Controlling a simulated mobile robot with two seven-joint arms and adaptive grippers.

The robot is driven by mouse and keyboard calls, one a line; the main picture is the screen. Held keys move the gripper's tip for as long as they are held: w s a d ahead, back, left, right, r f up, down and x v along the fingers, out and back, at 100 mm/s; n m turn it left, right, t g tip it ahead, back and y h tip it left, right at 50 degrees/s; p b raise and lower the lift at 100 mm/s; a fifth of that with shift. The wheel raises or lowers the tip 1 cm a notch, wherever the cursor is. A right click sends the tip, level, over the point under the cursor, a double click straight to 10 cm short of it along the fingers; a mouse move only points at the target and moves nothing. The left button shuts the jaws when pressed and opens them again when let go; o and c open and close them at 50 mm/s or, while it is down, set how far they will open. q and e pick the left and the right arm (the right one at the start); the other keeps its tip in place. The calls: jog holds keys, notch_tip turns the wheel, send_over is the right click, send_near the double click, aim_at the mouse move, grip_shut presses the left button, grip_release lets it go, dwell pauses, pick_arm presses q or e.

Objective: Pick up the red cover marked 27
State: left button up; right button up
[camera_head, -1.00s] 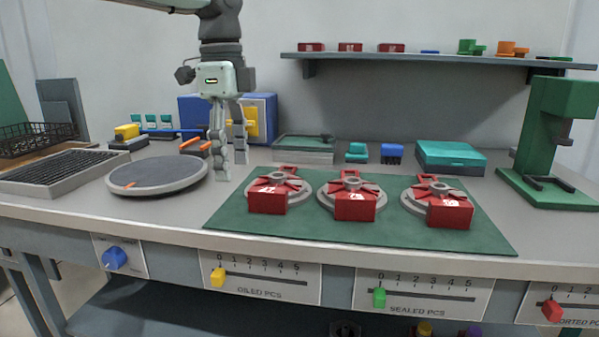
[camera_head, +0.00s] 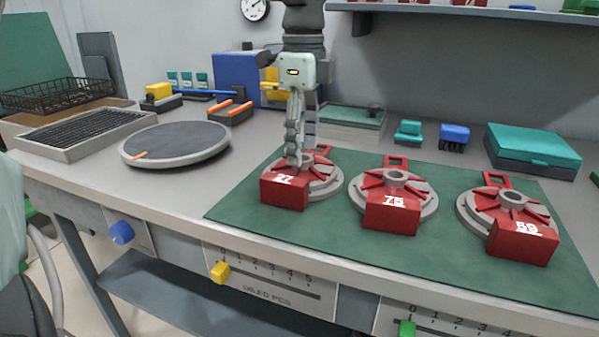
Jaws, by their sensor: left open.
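The red cover marked 27 (camera_head: 285,191) sits on a grey round base at the left of the green mat (camera_head: 240,206). Two like red covers stand to its right, one marked 75 (camera_head: 392,214) and one whose number looks like 59 (camera_head: 523,241). My left gripper (camera_head: 299,160) points down over the cover marked 27, its fingertips at the cover's top. The fingers overlap in this view and hide the cover's middle; whether they touch it I cannot tell. The gripper is open. My right gripper is not in view.
A round grey turntable (camera_head: 176,143) and a grated tray (camera_head: 86,134) stand to the left. A teal case (camera_head: 533,150), a blue block (camera_head: 454,137) and a teal block (camera_head: 408,132) stand behind the mat. A shelf (camera_head: 450,11) runs along the wall above.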

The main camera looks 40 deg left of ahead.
pick_arm(q)
jog(key=shift+f, duration=0.95)
jog(key=shift+w, duration=0.1)
jog(key=shift+c, duration=0.2)
grip_shut()
jog(key=shift+r, duration=0.15)
